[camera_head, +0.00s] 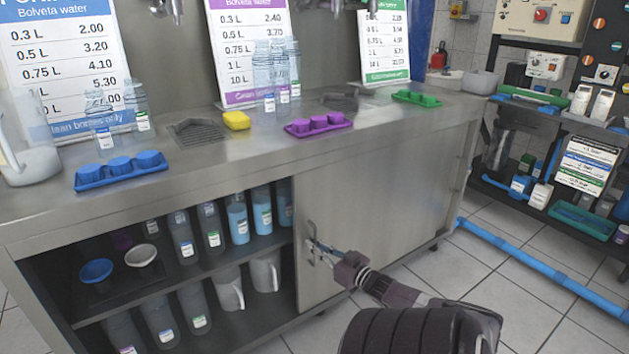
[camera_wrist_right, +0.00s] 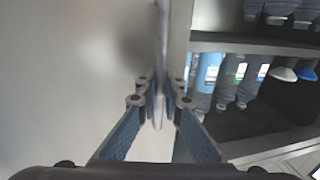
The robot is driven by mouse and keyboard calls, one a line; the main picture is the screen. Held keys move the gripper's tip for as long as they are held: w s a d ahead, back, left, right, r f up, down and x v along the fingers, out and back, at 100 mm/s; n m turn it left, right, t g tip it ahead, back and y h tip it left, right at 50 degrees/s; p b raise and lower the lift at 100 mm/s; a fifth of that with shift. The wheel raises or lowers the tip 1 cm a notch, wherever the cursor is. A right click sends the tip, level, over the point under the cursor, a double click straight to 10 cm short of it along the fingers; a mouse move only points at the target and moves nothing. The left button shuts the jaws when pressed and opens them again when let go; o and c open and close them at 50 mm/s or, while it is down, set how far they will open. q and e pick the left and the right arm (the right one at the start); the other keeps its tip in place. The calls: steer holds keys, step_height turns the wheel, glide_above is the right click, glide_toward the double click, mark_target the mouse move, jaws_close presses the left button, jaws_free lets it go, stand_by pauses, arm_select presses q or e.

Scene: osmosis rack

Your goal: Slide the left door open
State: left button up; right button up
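The steel cabinet has a flat sliding door (camera_head: 385,215) over the right part of its front. The left part is open, showing shelves. My right gripper (camera_head: 318,247) is at this handle. In the wrist view its two fingers (camera_wrist_right: 161,92) close in on both sides of the bar and appear to pinch it. No second door edge can be made out. My left gripper is not in view.
Several bottles and jugs stand on the open shelves (camera_head: 165,276) beside the door edge. The counter (camera_head: 250,150) above holds blue, purple and green trays, bottles and price signs. A blue pipe (camera_head: 540,265) runs along the floor at right. The tiled floor before the door is clear.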

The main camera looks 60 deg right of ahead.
steer(key=shift+o, duration=0.9)
steer(key=shift+s, duration=0.1)
steer(key=shift+s, duration=0.1)
steer(key=v, duration=1.2)
